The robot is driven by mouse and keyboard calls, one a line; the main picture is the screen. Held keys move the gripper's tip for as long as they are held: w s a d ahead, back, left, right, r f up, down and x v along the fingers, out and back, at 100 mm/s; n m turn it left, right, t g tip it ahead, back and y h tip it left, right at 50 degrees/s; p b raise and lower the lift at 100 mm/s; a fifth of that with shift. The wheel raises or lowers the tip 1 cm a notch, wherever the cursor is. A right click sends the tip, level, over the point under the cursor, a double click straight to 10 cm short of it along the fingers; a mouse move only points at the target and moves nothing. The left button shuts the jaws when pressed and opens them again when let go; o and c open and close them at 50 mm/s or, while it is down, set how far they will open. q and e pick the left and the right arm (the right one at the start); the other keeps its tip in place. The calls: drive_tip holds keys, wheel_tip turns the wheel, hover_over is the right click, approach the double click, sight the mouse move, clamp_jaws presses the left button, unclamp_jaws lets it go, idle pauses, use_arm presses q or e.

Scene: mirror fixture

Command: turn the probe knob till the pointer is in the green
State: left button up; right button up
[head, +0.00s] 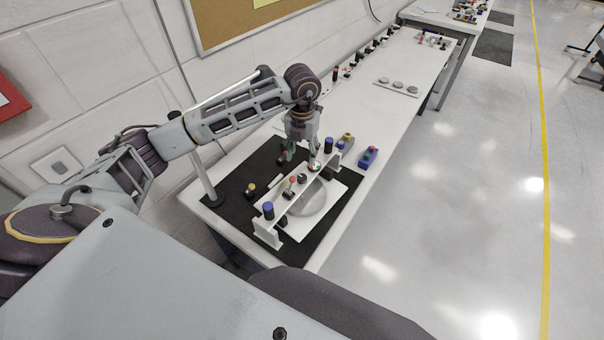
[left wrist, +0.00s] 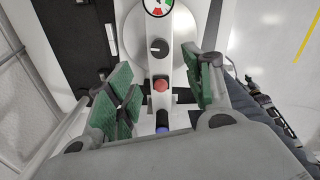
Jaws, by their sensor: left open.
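The probe knob (left wrist: 158,46), black with a light mark, sits on a white bridge over a round mirror in the left wrist view. Beyond it is a round dial (left wrist: 158,6) with green, red and white areas, cut off by the top edge; I cannot tell where its pointer stands. The dial also shows small in the head view (head: 314,166). My left gripper (head: 303,152) is above the fixture's far end, open and empty; its green-padded fingers (left wrist: 159,68) stand either side of the bridge, apart from the knob. My right gripper is out of view.
The white bridge (head: 266,232) stands over the mirror (head: 312,199) on a black mat (head: 232,208). A red button (left wrist: 160,85) sits near the knob. A blue cylinder (head: 268,210) stands at the near end. A grey post (head: 205,175) rises left. Small parts line the wall side.

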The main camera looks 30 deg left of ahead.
sight(302, 177)
use_arm(q)
drive_tip(key=shift+f+p, duration=0.9)
drive_tip(key=shift+f, duration=4.3)
drive_tip(key=shift+c, duration=0.3)
drive_tip(key=c, duration=1)
